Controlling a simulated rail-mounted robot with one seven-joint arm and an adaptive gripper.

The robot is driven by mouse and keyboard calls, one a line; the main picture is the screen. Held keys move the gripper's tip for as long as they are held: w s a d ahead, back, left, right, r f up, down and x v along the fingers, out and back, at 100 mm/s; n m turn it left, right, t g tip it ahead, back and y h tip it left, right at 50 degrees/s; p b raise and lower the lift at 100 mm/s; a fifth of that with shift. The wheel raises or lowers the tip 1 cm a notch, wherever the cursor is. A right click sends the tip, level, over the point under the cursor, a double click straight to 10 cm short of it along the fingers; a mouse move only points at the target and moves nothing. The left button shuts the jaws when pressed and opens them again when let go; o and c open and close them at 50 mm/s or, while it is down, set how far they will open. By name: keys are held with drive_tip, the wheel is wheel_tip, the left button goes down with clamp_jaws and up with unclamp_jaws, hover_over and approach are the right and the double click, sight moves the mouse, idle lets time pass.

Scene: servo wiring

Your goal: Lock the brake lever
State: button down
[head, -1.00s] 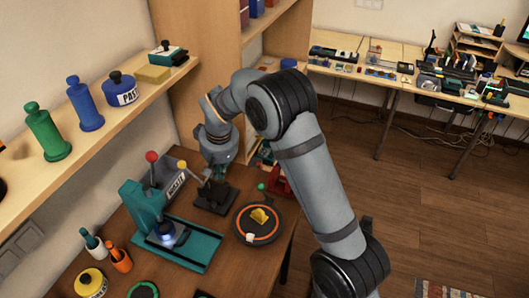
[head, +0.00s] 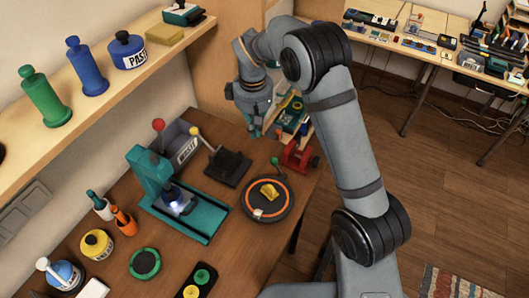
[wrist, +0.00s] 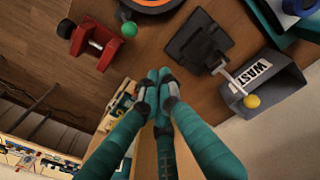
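A lever with a yellow ball (head: 194,131) rises on a thin rod from a black base (head: 228,167) on the brown table. It leans left over the grey WAST bin, and the ball also shows in the wrist view (wrist: 252,101). A red clamp-like device (head: 298,157) at the table's right edge has a green ball (head: 276,161). A red ball (head: 158,125) tops the teal press. I cannot tell which is the brake lever. My gripper (head: 255,132) is behind the black base, apart from it. In the wrist view its fingertips (wrist: 154,84) are together, with nothing visible between them.
A round turntable with an orange ring (head: 247,205) holds a yellow piece. The teal press (head: 205,234) and the grey bin (head: 166,146) stand left of the black base. Bottles stand front left. A wooden shelf (head: 65,140) overhangs the left side.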

sight(277, 167)
drive_tip(key=f+p, duration=0.1)
drive_tip(key=f, duration=0.2)
drive_tip(key=f+p, duration=0.1)
drive_tip(key=f, duration=0.2)
drive_tip(key=f+p, duration=0.1)
drive_tip(key=f, duration=0.2)
drive_tip(key=shift+w+f, duration=0.1)
drive_tip(key=shift+w, duration=0.2)
drive_tip(key=shift+s+d+p, duration=0.1)
drive_tip(key=shift+d+p, duration=0.15)
drive_tip(key=shift+p, duration=0.2)
drive_tip(key=shift+s+d+r+p, duration=0.15)
drive_tip(key=shift+s+d+p, duration=0.25)
drive_tip(key=shift+s+d, duration=0.2)
drive_tip(key=shift+s+d+r+p, duration=0.15)
drive_tip(key=shift+s+d+p, duration=0.25)
drive_tip(key=shift+s+d, duration=0.15)
drive_tip(key=shift+w+f, duration=0.15)
drive_tip(key=shift+d+b, duration=0.15)
drive_tip(key=shift+b, duration=0.6)
drive_tip(key=shift+s+d+r+y+b, duration=0.15)
drive_tip(key=shift+s+r+y+b, duration=0.05)
drive_tip(key=shift+y+b, duration=0.25)
drive_tip(key=shift+t, duration=0.3)
